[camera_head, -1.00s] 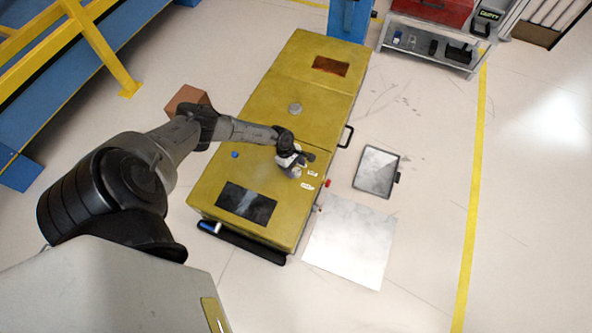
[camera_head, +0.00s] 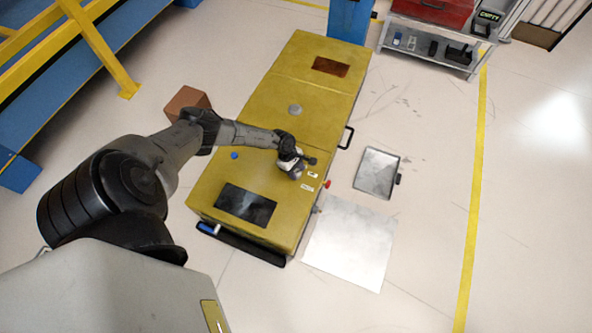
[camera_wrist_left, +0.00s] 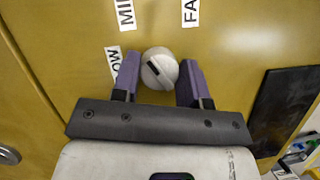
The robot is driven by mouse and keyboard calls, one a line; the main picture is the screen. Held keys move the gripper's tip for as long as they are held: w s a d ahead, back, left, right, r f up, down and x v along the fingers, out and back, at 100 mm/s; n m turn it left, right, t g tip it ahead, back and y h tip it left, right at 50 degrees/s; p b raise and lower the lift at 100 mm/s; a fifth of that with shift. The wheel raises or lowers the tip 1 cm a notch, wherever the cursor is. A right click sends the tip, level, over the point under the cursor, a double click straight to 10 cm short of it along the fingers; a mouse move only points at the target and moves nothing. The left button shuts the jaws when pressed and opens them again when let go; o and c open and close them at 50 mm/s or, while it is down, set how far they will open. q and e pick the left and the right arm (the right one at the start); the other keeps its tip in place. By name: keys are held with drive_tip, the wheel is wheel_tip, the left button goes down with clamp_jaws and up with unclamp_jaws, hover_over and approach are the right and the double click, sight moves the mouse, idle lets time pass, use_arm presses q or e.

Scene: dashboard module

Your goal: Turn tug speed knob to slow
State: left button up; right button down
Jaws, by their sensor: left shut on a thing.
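The tug speed knob (camera_wrist_left: 160,69) is a round, light grey dial with a dark pointer mark on the yellow tug's top (camera_head: 290,82). In the left wrist view the mark slants, its upper end towards the label ending in "OW" (camera_wrist_left: 113,62). A label starting "MI" (camera_wrist_left: 126,13) and one starting "FA" (camera_wrist_left: 190,12) are further up. My left gripper (camera_head: 296,173) is shut on the knob, with one purple finger on each side. In the head view the gripper hides the knob. My right gripper is not in view.
The tug's top also has a dark panel (camera_head: 246,205), a blue button (camera_head: 235,156) and a grey round part (camera_head: 295,110). A red button (camera_head: 327,184) and a black handle (camera_head: 346,137) are at its right edge. A brown box (camera_head: 187,101) stands to the left.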

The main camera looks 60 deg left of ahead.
use_arm(q)
drive_tip(key=shift+c, duration=0.7)
drive_tip(key=shift+s+r+n+t+p, duration=0.15)
drive_tip(key=shift+n+t+p, duration=0.35)
drive_tip(key=shift+n+p, duration=0.7)
drive_tip(key=n+y+p, duration=0.1)
drive_tip(key=n+p, duration=0.1)
drive_tip(key=n+t+p, duration=0.1)
drive_tip(key=n+p, duration=0.1)
drive_tip(key=shift+d+r+y, duration=0.1)
drive_tip(key=shift+y, duration=0.3)
drive_tip(key=n+y+p, duration=0.1)
drive_tip(key=n+p, duration=0.2)
drive_tip(key=shift+f+n+t+y+p, duration=0.2)
drive_tip(key=shift+n+p, duration=0.15)
drive_tip(key=shift+n, duration=0.3)
drive_tip(key=shift+f+n+t+y+p, duration=0.1)
drive_tip(key=shift+n+y+p, duration=0.15)
drive_tip(key=shift+n, duration=0.4)
